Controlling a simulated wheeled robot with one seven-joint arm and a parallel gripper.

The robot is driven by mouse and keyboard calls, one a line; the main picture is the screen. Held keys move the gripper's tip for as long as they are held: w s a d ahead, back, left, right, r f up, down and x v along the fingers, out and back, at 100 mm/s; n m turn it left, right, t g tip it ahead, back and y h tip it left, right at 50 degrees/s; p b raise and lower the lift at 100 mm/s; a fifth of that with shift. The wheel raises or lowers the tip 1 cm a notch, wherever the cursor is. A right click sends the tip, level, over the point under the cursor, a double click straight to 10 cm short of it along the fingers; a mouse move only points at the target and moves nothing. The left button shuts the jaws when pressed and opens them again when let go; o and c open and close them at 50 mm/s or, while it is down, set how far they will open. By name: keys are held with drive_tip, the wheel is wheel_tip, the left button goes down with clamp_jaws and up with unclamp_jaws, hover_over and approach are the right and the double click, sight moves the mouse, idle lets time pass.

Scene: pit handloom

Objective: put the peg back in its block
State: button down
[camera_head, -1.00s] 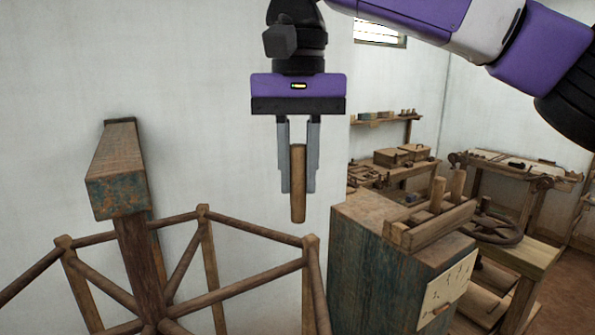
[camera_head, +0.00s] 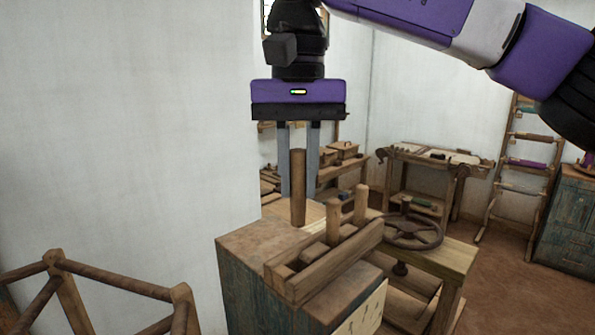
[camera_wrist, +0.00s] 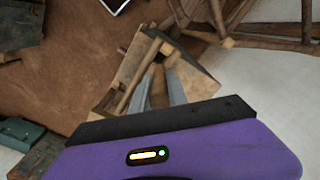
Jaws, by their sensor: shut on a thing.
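My gripper (camera_head: 298,190) is shut on a wooden peg (camera_head: 298,168) and holds it upright. In the head view the peg's lower end appears just behind the left part of the peg block (camera_head: 332,270). I cannot tell the gap between them. The block is a long wooden piece with raised rails, lying on a cabinet. Two other pegs, a left one (camera_head: 333,215) and a right one (camera_head: 361,204), stand upright in it. The empty hole is not clearly seen.
The worn blue-green cabinet (camera_head: 243,242) bears the block. A wooden frame of round bars (camera_head: 110,279) stands at lower left. A dark handwheel (camera_head: 413,231) on a wooden bench is right of the block. A workbench (camera_head: 430,160) and a shelf rack stand farther back.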

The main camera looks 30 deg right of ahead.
sight(297, 224)
drive_tip(key=shift+f, duration=0.9)
wheel_tip(297, 224, down, 3)
drive_tip(key=b, duration=0.3)
drive_tip(key=shift+a, duration=0.1)
drive_tip(key=shift+f+b, duration=1.05)
drive_tip(key=shift+f, duration=1.35)
drive_tip(key=c, duration=0.8)
unclamp_jaws()
